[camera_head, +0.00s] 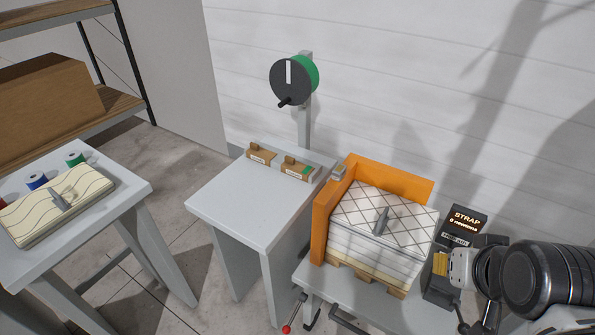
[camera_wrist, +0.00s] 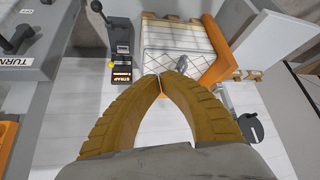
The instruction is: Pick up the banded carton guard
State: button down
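Two small brown cardboard guards lie side by side along the back edge of the white middle table. The right one (camera_head: 296,169) has a green patch at its right end; the left one (camera_head: 262,156) shows only a white label. In the wrist view, small brown pieces (camera_wrist: 246,75) show by the white table edge, too small to tell apart. My gripper (camera_wrist: 160,77) has its ribbed yellow fingers curved together, tips meeting with nothing seen between them. It is apart from both guards.
A quilt stack (camera_head: 385,222) stands on a pallet inside an orange corner frame (camera_head: 322,225), right of the guards. A green reel (camera_head: 295,80) stands on a post behind them. A strap display (camera_head: 465,219) is at right. The middle table's front (camera_head: 250,205) is clear.

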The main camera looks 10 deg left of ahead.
aim_at(301, 171)
jog(key=i+j, duration=0.1)
jog(key=j, duration=0.75)
jog(key=i+j, duration=0.1)
jog(key=j, duration=0.75)
jog(key=i+j+z, duration=0.1)
jog(key=j, duration=0.75)
jog(key=i+j, duration=0.1)
jog(key=j, duration=0.75)
